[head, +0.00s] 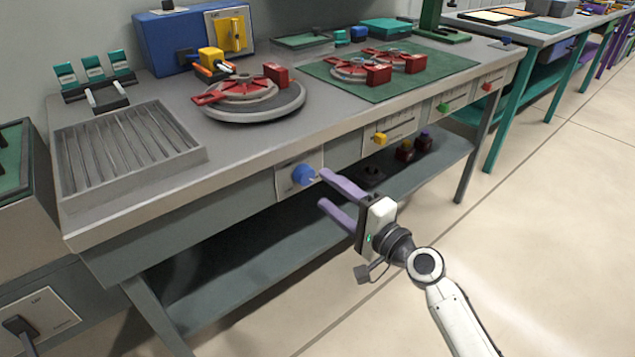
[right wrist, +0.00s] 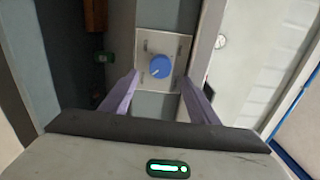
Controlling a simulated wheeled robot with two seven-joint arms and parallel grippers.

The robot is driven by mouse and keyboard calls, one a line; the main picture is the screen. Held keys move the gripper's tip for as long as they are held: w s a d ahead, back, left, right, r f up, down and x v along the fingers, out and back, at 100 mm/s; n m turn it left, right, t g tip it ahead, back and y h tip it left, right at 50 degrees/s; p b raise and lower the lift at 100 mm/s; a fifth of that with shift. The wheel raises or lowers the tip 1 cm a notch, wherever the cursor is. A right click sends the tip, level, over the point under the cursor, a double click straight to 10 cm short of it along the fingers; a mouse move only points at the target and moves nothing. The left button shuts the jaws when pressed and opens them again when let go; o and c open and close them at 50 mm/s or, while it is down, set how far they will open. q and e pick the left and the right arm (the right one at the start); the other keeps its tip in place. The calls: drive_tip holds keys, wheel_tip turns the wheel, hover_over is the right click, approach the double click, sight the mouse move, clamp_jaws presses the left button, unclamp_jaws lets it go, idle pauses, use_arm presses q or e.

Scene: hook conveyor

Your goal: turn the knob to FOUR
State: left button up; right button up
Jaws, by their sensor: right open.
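A round blue knob (head: 303,175) sits on a light plate (head: 284,185) on the front face of the workbench. In the right wrist view the blue knob (right wrist: 160,67) is near the top middle, with a pale pointer mark toward its lower left. Marks around it on the plate (right wrist: 178,46) are too small to read. My right gripper (head: 326,188) has two purple fingers and is open, just in front of the knob and a little to its right. In the right wrist view the fingers (right wrist: 160,80) stand either side of the knob, apart from it. My left gripper is not in view.
Yellow (head: 379,139), green (head: 442,107) and red (head: 487,87) knobs sit farther right along the bench front. The bench top (head: 225,143) holds a slotted tray (head: 125,150) and a round turntable (head: 262,113). A lower shelf (head: 245,235) runs beneath. The floor at right is clear.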

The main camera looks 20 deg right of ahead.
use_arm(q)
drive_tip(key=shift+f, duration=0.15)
use_arm(e)
drive_tip(key=v, duration=0.4)
drive_tip(key=shift+s, duration=0.1)
use_arm(q)
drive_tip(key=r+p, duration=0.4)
drive_tip(key=p, duration=0.1)
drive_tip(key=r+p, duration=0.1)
drive_tip(key=p, duration=0.2)
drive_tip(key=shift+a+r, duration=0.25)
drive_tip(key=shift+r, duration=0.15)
use_arm(e)
drive_tip(key=s+a+f+n+g+h, duration=0.1)
drive_tip(key=s+a+f+n+g, duration=0.2)
drive_tip(key=s+f+n, duration=0.5)
drive_tip(key=s+a+f+n+g+h, duration=0.2)
drive_tip(key=s+f+n, duration=0.6)
drive_tip(key=s, duration=0.9)
drive_tip(key=a+f+g, duration=0.1)
drive_tip(key=a+g, duration=0.1)
drive_tip(key=g, duration=0.1)
drive_tip(key=shift+s+f+h, duration=0.25)
drive_tip(key=shift+f+h, duration=0.05)
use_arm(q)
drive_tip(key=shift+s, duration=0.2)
